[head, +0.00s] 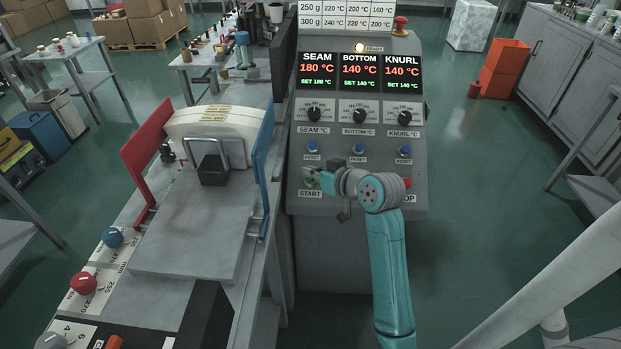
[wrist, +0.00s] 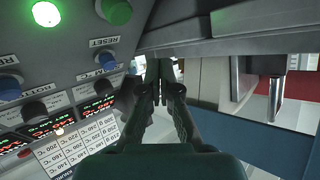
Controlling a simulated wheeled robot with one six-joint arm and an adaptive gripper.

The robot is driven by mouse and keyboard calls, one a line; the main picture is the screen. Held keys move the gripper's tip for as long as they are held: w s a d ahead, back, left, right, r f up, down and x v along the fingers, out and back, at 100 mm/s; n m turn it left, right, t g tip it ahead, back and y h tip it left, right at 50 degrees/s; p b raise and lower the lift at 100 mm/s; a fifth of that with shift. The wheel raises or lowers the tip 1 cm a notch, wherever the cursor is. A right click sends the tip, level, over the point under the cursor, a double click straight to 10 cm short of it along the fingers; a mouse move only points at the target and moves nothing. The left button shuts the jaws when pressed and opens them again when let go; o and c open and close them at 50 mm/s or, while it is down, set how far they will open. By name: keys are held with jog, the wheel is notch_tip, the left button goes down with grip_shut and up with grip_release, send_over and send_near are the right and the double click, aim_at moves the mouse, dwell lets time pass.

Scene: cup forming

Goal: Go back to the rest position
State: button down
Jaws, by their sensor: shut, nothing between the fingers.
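My gripper (head: 315,172) is shut and empty in front of the control panel (head: 297,150), close to the green START button (head: 310,183). In the head view the fingers overlap the button's upper edge, and I cannot tell whether they touch it. In the wrist view the panel is upside down, and the closed fingertips (wrist: 160,75) point past its edge. A green button (wrist: 118,12) there is clear of the fingers. My teal arm reaches up to the panel from the bottom of the head view.
The displays (head: 360,70) read SEAM 180, BOTTOM 140 and KNURL 140 °C, and the READY lamp (head: 360,47) is lit. The forming machine, with its blue guard (head: 263,150) and red guard (head: 147,150), stands left of the panel. Open floor (head: 470,190) lies to the right.

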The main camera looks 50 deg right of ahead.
dwell(0.4)
jog(key=s+a+f+m+h, duration=0.1)
jog(key=s+a+f, duration=1.4)
jog(key=a, duration=0.1)
jog(key=s+a+r+n, duration=0.1)
jog(key=s+a+r, duration=0.1)
jog(key=s, duration=0.6)
jog(key=s+a+r+n+t+y, duration=0.1)
jog(key=s+a, duration=0.3)
jog(key=s, duration=0.4)
jog(key=s+a+r+n+y, duration=0.1)
jog(key=s+a+r, duration=0.1)
jog(key=s, duration=0.6)
jog(key=shift+s+a+r+n, duration=0.15)
jog(key=shift+a+r+n, duration=0.2)
jog(key=shift+a, duration=0.55)
